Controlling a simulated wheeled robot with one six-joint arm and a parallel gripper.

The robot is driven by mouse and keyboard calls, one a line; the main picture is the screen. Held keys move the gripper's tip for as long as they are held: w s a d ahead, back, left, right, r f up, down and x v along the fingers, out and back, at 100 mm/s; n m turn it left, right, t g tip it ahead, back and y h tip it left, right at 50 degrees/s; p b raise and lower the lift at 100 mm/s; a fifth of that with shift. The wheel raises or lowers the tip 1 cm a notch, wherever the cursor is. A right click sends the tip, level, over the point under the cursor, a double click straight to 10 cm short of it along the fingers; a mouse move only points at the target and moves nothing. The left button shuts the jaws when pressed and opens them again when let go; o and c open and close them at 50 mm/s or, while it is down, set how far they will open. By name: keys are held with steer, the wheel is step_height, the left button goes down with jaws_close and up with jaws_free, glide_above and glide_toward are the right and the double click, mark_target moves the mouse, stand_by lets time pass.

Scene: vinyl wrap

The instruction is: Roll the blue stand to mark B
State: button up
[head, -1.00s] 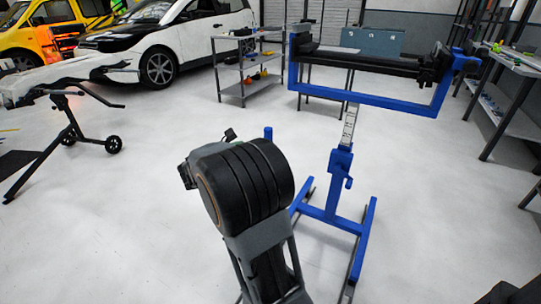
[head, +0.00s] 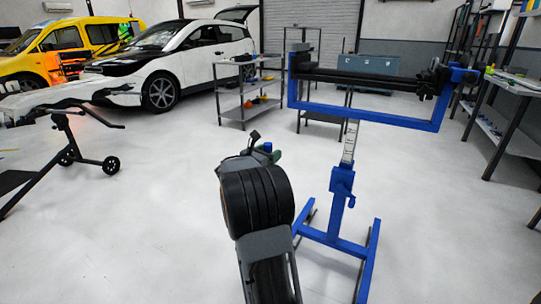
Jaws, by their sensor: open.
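The blue stand (head: 341,186) is upright on the floor right of centre in the head view. It has a low blue base, a scaled post and a wide blue frame carrying a black roller (head: 365,79). A short blue upright end (head: 267,147) shows just beyond my arm; its link to the base is hidden. My gripper (head: 263,146) is mostly hidden behind my black arm joint. Its visible parts lie close around that blue end, with the jaws open. I cannot tell whether they touch it. No mark B is readable in view.
A grey shelf cart (head: 243,92) stands behind, left of the stand. A workbench (head: 503,105) is at the right. A black wheeled frame (head: 75,150) stands at the left, with a white car (head: 190,55) beyond. Pale floor is open between them.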

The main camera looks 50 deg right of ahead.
steer(key=shift+d, duration=0.6)
